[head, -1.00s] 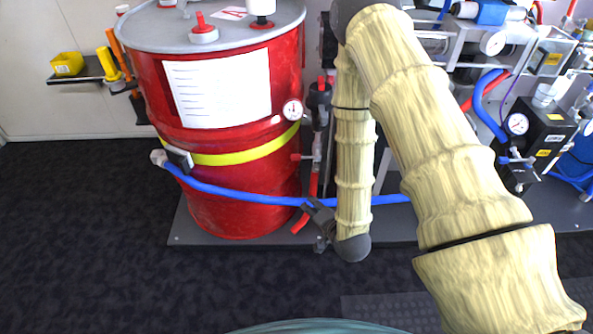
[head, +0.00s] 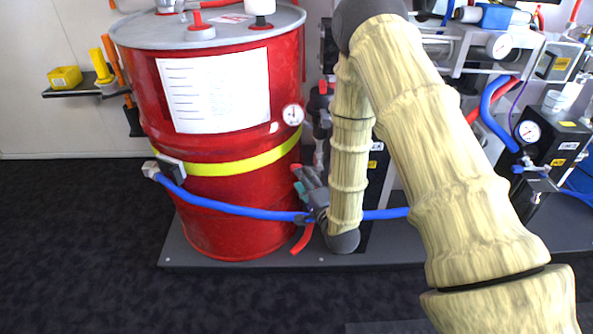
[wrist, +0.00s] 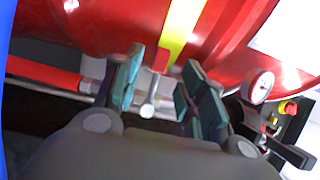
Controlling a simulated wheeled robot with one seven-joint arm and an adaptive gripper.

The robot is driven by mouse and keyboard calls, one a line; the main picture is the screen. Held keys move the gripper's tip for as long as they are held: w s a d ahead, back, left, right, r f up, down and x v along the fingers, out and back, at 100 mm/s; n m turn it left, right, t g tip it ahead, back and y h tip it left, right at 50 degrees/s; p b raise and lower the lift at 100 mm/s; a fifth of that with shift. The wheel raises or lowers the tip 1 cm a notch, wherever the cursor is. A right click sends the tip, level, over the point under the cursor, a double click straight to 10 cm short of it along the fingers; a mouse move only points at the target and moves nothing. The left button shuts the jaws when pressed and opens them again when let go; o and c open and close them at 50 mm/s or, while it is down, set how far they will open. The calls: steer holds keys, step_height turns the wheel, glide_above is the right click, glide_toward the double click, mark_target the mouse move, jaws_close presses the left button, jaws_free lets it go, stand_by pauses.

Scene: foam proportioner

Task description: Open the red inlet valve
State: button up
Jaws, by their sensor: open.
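The red valve handle (wrist: 160,59) shows in the wrist view between my fingers, beside a pale metal fitting (wrist: 148,106) on the pipe. In the head view a small red tip (head: 296,167), which looks like the same handle, shows at the drum's right edge, just above my fingertips. My gripper (head: 302,183) is open there, and its teal pads (wrist: 162,82) stand either side of the handle in the wrist view. I cannot tell whether a pad touches it. My fingers and arm hide part of the valve and pipe.
A red drum (head: 225,215) with a yellow band stands close to the left. A blue hose (head: 235,208) crosses in front of it to my wrist. A gauge (wrist: 262,86) is right of my fingers. Pumps and a black box (head: 545,140) stand right.

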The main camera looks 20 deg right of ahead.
steer(key=shift+w+a+b, duration=0.2)
steer(key=shift+w+b, duration=0.05)
steer(key=shift+w, duration=1.35)
steer(key=shift+w+a+b, duration=0.15)
steer(key=shift+w+b, duration=0.1)
steer(key=shift+w, duration=1.3)
jaws_close()
